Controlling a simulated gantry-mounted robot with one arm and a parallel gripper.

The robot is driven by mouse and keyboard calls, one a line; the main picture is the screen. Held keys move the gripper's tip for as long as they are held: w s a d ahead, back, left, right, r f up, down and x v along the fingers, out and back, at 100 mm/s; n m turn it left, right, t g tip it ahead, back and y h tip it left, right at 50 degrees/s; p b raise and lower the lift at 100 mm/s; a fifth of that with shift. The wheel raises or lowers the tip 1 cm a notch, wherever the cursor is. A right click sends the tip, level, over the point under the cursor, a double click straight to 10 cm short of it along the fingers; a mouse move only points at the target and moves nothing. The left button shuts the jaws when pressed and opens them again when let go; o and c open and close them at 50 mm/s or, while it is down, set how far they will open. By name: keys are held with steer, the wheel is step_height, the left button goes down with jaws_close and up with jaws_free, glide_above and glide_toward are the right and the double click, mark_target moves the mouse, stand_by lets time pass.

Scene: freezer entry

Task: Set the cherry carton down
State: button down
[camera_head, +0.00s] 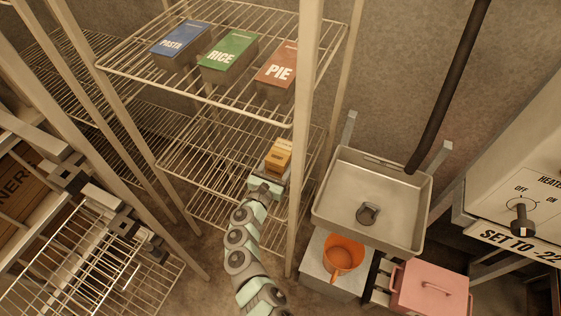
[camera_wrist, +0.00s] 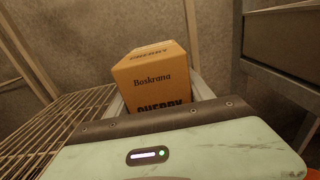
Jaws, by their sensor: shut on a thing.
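The cherry carton (camera_head: 281,150) is a small orange-yellow box, upright at the right end of the middle wire shelf (camera_head: 215,150) in the head view. In the wrist view the carton (camera_wrist: 150,78) shows "Boskrana" and part of "CHERRY" on its side. My gripper (camera_head: 275,168) is shut on the carton from the front, with a pale finger at each side in the wrist view. The carton's bottom is hidden behind my gripper. I cannot tell whether it touches the shelf wires.
A rack post (camera_head: 304,130) stands close right of my gripper. A metal sink (camera_head: 375,190), orange pot (camera_head: 343,255) and pink box (camera_head: 430,288) are further right.

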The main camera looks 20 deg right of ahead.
steer(key=shift+r, duration=0.1)
steer(key=shift+c, duration=2)
jaws_free()
steer(key=shift+f, duration=0.2)
steer(key=shift+r, duration=0.3)
steer(key=p+v, duration=0.3)
steer(key=v, duration=0.9)
steer(key=shift+w+f, duration=0.1)
